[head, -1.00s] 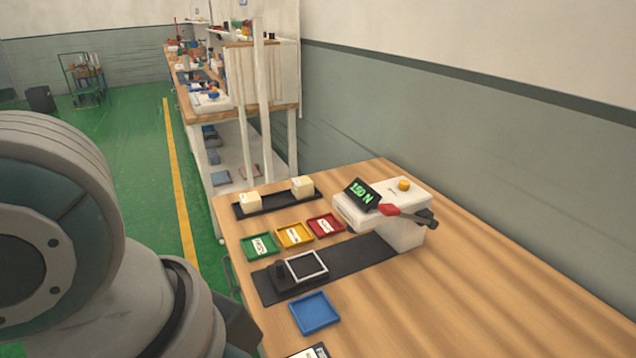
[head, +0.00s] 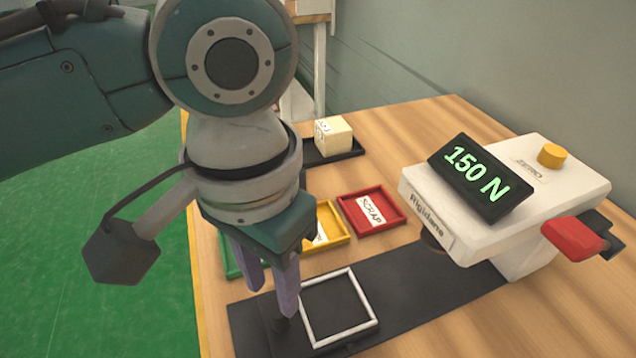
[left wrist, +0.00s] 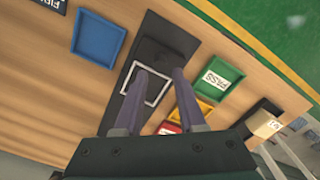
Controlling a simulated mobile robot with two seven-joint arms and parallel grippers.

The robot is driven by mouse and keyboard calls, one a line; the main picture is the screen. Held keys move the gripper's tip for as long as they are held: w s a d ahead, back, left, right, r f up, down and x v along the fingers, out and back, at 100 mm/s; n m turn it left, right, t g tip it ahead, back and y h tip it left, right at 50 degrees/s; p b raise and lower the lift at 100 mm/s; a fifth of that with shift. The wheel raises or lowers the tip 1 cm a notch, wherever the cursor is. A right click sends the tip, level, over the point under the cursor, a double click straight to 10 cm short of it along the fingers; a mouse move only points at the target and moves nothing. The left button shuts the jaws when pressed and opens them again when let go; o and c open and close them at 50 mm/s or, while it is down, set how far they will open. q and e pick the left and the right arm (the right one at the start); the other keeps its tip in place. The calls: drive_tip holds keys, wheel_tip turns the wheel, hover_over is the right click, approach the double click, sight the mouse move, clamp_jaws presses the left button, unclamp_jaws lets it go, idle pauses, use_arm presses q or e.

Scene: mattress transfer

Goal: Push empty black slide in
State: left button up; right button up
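The black slide (head: 338,306) carries a white square outline and nothing lies on it. It sits on the black track (head: 410,284), pulled out to the left of the white tester (head: 510,205). A dark knob (head: 280,326) stands at its left end. My left gripper (head: 272,302) points down at that end, its two purple fingers apart and empty. One fingertip overlaps the knob in the head view; I cannot tell whether they touch. The left wrist view shows the slide (left wrist: 150,88) between and beyond the fingers (left wrist: 161,72). My right gripper is not in view.
A red tray (head: 372,210) and a yellow tray (head: 322,232) lie behind the track, with a green tray (head: 228,262) partly hidden by my gripper. A cream block (head: 333,137) stands on a black strip. A blue tray (left wrist: 99,37) shows in the left wrist view.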

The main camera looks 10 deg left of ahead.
sight(277, 310)
use_arm(q)
wheel_tip(277, 310, down, 7)
drive_tip(key=shift+r+b, duration=0.2)
drive_tip(key=shift+b, duration=0.55)
drive_tip(key=shift+c, duration=0.3)
clamp_jaws()
idle(0.6)
